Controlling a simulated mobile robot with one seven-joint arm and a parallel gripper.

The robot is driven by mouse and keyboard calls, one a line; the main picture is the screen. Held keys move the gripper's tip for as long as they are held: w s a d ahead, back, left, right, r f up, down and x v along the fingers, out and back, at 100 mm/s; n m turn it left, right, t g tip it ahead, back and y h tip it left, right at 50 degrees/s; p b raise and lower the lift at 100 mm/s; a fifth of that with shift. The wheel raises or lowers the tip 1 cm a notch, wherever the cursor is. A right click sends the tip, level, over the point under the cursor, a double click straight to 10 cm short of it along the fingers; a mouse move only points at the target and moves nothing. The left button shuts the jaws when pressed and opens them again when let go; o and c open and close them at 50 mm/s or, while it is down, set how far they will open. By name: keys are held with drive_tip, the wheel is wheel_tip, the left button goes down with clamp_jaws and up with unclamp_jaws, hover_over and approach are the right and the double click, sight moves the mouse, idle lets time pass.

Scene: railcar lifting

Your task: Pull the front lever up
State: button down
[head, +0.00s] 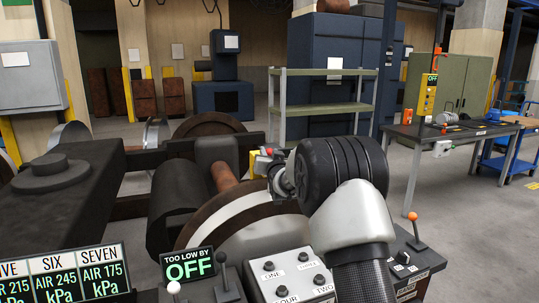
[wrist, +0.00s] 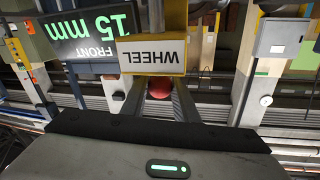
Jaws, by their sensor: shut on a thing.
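A red knob (wrist: 159,88), apparently the end of the front lever, sits between the two fingers of my gripper (wrist: 160,103) in the wrist view. The fingers are shut on it. The lever's shaft is mostly hidden. A yellow block marked WHEEL (wrist: 152,56) is just beyond the knob. A dark display reading FRONT 15 mm (wrist: 92,32) is beside it. In the head view my gripper (head: 266,164) is beside the railcar wheel, with a bit of red and yellow at its tip; my own arm partly hides the area.
A control panel with knobs (head: 291,279) and an orange-knobbed lever (head: 414,216) stand close in front. A display reads TOO LOW BY OFF (head: 187,268). The brown-rimmed wheel (head: 232,222) and dark frame (head: 70,200) fill the left. A workbench (head: 455,137) stands at right, with open floor before it.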

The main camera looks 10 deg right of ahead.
drive_tip(key=shift+r+p, duration=0.35)
drive_tip(key=shift+r, duration=1.85)
drive_tip(key=c, duration=1.4)
unclamp_jaws()
drive_tip(key=shift+c, duration=0.2)
drive_tip(key=shift+o, duration=0.3)
drive_tip(key=shift+f, duration=0.1)
drive_tip(key=s, duration=1.7)
drive_tip(key=shift+s, duration=0.2)
drive_tip(key=s+f+n+g, duration=0.15)
drive_tip(key=s+g, duration=0.25)
drive_tip(key=s, duration=0.9)
drive_tip(key=s+f+g, duration=0.3)
drive_tip(key=s+g, duration=0.1)
drive_tip(key=s, duration=0.9)
drive_tip(key=s+f+n+g, duration=0.1)
drive_tip(key=s+f+g, duration=0.25)
drive_tip(key=s, duration=1.05)
wheel_tip(320, 180, up, 22)
drive_tip(key=p, duration=2.2)
drive_tip(key=shift+a+r+g, duration=0.2)
drive_tip(key=shift+a+g, duration=0.1)
drive_tip(key=shift+g, duration=0.15)
